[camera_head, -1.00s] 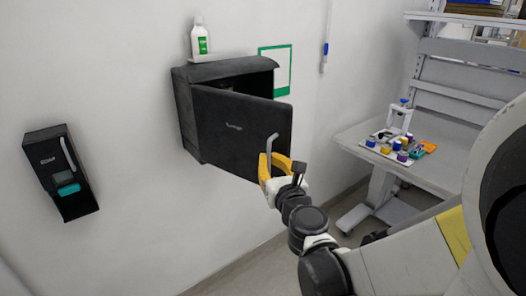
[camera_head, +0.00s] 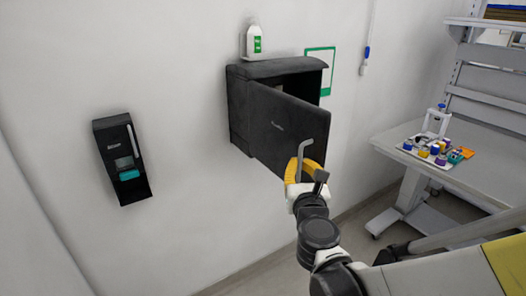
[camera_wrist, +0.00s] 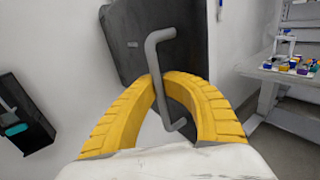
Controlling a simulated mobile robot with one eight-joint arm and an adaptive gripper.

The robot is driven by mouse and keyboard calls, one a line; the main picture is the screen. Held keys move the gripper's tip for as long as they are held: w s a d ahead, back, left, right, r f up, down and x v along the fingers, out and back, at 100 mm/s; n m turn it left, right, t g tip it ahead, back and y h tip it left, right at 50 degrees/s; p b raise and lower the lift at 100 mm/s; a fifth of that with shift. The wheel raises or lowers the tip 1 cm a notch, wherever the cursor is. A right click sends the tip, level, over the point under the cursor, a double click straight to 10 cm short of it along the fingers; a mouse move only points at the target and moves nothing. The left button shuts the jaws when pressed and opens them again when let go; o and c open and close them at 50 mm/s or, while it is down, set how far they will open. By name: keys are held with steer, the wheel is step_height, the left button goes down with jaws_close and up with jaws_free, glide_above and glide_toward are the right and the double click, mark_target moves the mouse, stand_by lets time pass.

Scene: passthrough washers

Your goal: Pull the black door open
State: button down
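The black door (camera_head: 280,125) is on a black wall cabinet (camera_head: 240,115). It is hinged on its left and stands ajar, with a dark gap along its top and right. A grey bar handle (camera_head: 304,146) sits near its free edge. My gripper (camera_head: 304,168) has yellow fingers closed around the handle. In the wrist view, the fingertips (camera_wrist: 163,78) meet at the handle bar (camera_wrist: 167,85), in front of the door (camera_wrist: 135,40). The inside of the cabinet is mostly hidden.
A white bottle (camera_head: 253,40) stands on top of the cabinet. A black dispenser (camera_head: 122,160) hangs on the wall at left. At right, a workbench (camera_head: 470,150) holds a tray of small coloured items (camera_head: 435,150). Bare wall lies between dispenser and cabinet.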

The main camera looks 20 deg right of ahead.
steer(key=c, duration=1.5)
jaws_free()
steer(key=shift+s, duration=0.1)
steer(key=v, duration=1.2)
steer(key=shift+a, duration=0.1)
